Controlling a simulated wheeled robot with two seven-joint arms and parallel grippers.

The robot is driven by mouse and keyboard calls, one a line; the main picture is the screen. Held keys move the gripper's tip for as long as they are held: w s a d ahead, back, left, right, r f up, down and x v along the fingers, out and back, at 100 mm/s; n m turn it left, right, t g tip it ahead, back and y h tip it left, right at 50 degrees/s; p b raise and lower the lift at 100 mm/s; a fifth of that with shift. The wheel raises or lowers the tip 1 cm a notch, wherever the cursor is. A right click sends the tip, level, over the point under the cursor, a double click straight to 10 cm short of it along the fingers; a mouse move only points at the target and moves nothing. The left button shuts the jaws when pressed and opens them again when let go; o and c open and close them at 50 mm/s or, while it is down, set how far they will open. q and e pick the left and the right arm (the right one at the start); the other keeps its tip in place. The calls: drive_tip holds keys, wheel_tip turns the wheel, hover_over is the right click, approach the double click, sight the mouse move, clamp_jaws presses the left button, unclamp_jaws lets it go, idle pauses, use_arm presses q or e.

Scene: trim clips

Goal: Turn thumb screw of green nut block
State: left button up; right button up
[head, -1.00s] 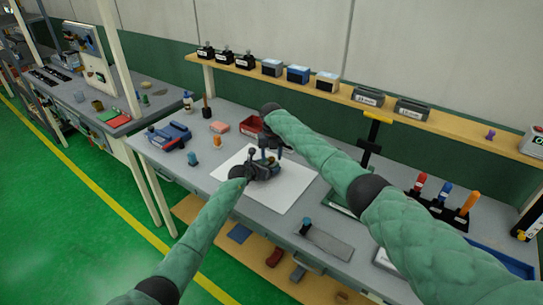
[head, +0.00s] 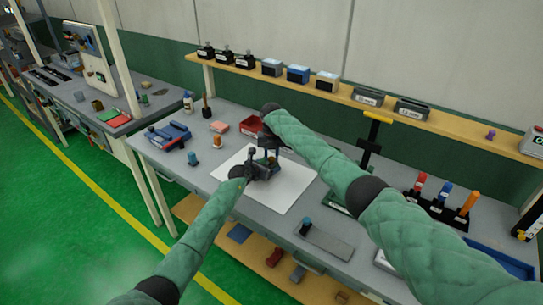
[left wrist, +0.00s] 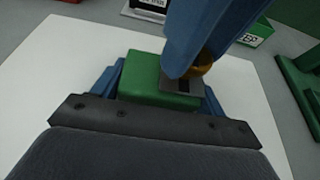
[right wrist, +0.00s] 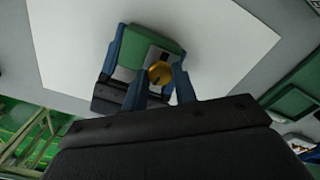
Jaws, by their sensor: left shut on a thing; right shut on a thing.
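The green nut block (left wrist: 150,85) is held between the blue fingers of my left gripper (left wrist: 160,90), above the white sheet (left wrist: 60,55). It also shows in the right wrist view (right wrist: 150,50), with a grey plate on one side. The brass thumb screw (right wrist: 159,72) sits on that side, between the blue fingers of my right gripper (right wrist: 158,85), which are shut on it. In the left wrist view the screw (left wrist: 202,68) is partly hidden behind a right finger. In the head view both grippers meet over the sheet and the block is mostly hidden.
The bench (head: 215,180) has bare room left of the sheet. Behind the sheet are a red bin (head: 250,125) and an orange bottle (head: 216,142). A shelf (head: 330,95) runs along the back.

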drive_tip(key=m, duration=1.2)
drive_tip(key=shift+m, duration=0.3)
drive_tip(key=m, duration=0.4)
drive_tip(key=shift+m, duration=0.3)
drive_tip(key=m, duration=0.4)
drive_tip(key=shift+m, duration=0.3)
drive_tip(key=m, duration=0.4)
drive_tip(key=shift+r, duration=0.1)
use_arm(q)
drive_tip(key=shift+d, duration=0.1)
use_arm(e)
drive_tip(key=m, duration=0.4)
drive_tip(key=shift+m, duration=0.4)
use_arm(q)
drive_tip(key=shift+f, duration=0.1)
use_arm(e)
drive_tip(key=shift+m, duration=1.8)
